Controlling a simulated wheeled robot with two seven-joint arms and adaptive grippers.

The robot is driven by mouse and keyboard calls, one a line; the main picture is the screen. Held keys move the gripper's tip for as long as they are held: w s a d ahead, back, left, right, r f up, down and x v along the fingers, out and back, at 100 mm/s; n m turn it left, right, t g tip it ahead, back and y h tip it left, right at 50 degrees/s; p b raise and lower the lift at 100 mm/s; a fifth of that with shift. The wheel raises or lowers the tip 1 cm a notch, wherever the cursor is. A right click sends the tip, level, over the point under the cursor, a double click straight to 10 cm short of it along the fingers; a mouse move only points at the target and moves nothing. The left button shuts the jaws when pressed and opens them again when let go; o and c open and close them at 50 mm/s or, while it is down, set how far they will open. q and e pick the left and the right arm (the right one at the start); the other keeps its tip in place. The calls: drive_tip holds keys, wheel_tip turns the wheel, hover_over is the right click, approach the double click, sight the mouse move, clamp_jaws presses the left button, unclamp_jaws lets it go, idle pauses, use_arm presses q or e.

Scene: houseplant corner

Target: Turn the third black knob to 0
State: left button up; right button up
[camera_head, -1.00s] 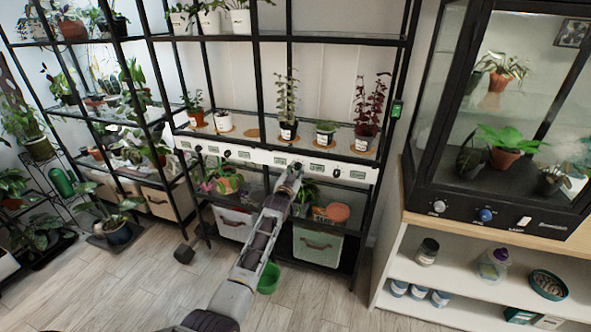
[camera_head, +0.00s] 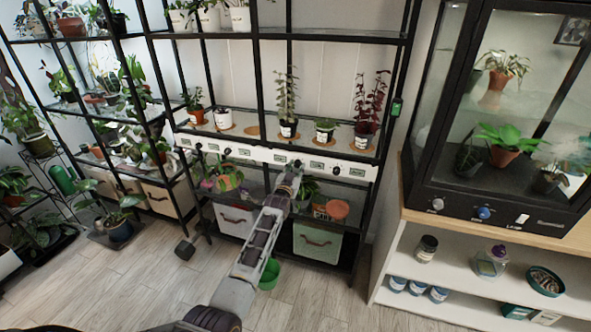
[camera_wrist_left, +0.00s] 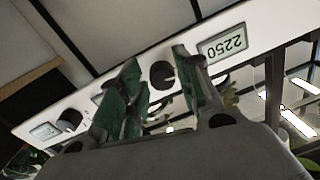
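A white control strip (camera_head: 262,155) with black knobs and small displays runs along the front edge of the shelf. My left gripper (camera_head: 291,168) is at the strip, right of the middle, and partly covers the knob there. In the left wrist view the gripper (camera_wrist_left: 158,62) is open, its two fingers on either side of a black knob (camera_wrist_left: 162,75). I cannot tell whether they touch it. Another black knob (camera_wrist_left: 68,120) is farther left in that view. My right gripper is not in view.
Potted plants (camera_head: 289,127) stand on the shelf above the strip. Baskets (camera_head: 318,244) and a green bucket (camera_head: 270,273) are below. A glass cabinet (camera_head: 490,120) with its own knobs stands at the right. Wooden floor lies open in front.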

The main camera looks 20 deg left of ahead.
use_arm(q)
drive_tip(key=shift+o, duration=0.8)
drive_tip(key=shift+r, duration=0.15)
drive_tip(key=shift+s, duration=0.1)
drive_tip(key=s, duration=1.1)
drive_tip(key=shift+s, duration=0.35)
idle(0.3)
